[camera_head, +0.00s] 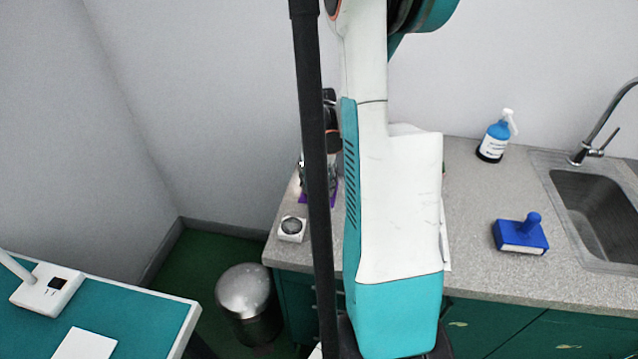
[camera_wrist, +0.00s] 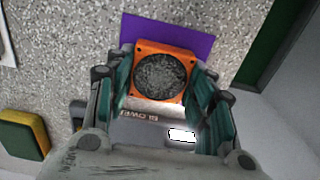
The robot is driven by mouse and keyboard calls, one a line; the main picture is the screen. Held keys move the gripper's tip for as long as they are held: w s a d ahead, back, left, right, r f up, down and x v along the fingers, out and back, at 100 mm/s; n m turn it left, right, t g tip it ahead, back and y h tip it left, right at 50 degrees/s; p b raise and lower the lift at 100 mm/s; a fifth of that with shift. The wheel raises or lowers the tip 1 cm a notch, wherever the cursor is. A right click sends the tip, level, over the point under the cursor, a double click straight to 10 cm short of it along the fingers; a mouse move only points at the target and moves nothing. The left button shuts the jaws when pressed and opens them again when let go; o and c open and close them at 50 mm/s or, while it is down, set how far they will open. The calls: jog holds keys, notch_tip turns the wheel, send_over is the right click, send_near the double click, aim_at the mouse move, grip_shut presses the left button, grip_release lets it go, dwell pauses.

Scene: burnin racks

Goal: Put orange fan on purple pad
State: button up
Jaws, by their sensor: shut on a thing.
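The orange fan (camera_wrist: 160,75), a square orange frame around a grey speckled round grille, is between the fingers of my gripper (camera_wrist: 160,88) in the wrist view. My gripper is shut on it. The purple pad (camera_wrist: 185,38) lies on the speckled counter behind the fan, and the fan overlaps its near part in the picture. I cannot tell whether the fan touches the pad. In the head view only a sliver of the purple pad (camera_head: 304,199) shows; my arm and a dark pole hide most of the gripper and the fan.
A yellow and green sponge (camera_wrist: 24,133) lies left in the wrist view. On the counter stand a small white device with a round dial (camera_head: 291,229), a blue stamp-like block (camera_head: 521,235), a spray bottle (camera_head: 495,137) and a sink (camera_head: 600,215). A metal bin (camera_head: 246,300) stands below.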

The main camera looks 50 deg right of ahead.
aim_at(319, 185)
jog(key=shift+f, duration=0.1)
jog(key=o, duration=1)
jog(key=shift+o, duration=0.2)
notch_tip(319, 185, up, 12)
jog(key=p, duration=0.3)
jog(key=shift+p, duration=0.4)
